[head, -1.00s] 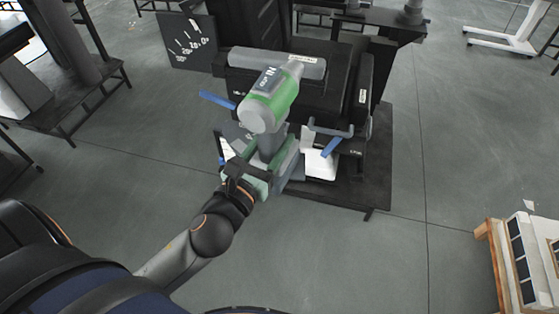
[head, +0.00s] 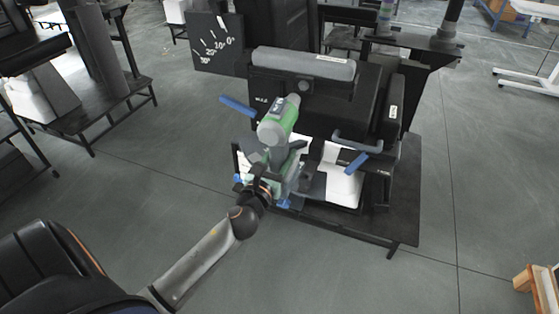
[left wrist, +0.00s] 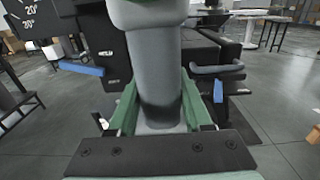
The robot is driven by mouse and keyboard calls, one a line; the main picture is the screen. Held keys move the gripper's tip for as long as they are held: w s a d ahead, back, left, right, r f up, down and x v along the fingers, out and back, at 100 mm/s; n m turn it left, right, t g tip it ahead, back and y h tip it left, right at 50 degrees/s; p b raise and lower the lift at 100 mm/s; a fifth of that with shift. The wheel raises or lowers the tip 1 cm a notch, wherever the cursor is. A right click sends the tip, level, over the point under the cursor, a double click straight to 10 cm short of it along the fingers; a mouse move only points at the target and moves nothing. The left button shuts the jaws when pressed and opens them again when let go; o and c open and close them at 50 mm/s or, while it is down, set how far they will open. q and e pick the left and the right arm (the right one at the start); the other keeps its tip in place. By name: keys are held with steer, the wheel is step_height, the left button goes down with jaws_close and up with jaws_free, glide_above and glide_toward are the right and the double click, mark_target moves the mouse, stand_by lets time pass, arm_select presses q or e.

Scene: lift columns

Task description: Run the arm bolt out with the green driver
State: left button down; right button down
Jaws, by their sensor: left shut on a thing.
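The green driver (head: 281,120) has a green and grey body with a dark label on top. My left gripper (head: 272,172) is shut on its grey handle and holds it upright in front of the black machine. The driver's nose points away from me, toward the machine's front. A small round grey bolt head (head: 305,87) shows just beyond the nose, below a grey padded roller; I cannot tell whether they touch. In the left wrist view the grey handle (left wrist: 160,75) stands between the green fingers (left wrist: 158,108), and the driver's front is hidden. My right gripper is not in view.
The black machine (head: 372,105) stands on a dark base plate (head: 395,215). Blue-tipped levers stick out at its left (head: 238,106) and right (head: 357,162). An angle-scale plate (head: 215,45) stands behind left. Open floor lies in front and to the right.

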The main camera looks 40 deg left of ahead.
arm_select(q)
steer(key=x, duration=0.3)
steer(key=shift+w+r+b, duration=0.2)
steer(key=shift+w+b, duration=0.1)
steer(key=shift+w, duration=0.1)
steer(key=shift+x, duration=1)
steer(key=shift+r, duration=0.1)
steer(key=shift+w+a, duration=0.15)
steer(key=shift+w, duration=0.4)
stand_by(1.1)
steer(key=shift+s+r+p, duration=0.15)
steer(key=shift+s+p, duration=0.3)
steer(key=shift+p, duration=0.2)
stand_by(1.4)
steer(key=shift+s, duration=0.2)
stand_by(0.5)
steer(key=shift+s+d, duration=0.1)
steer(key=shift+d, duration=0.1)
steer(key=shift+p+v, duration=0.55)
steer(key=shift+v, duration=1.9)
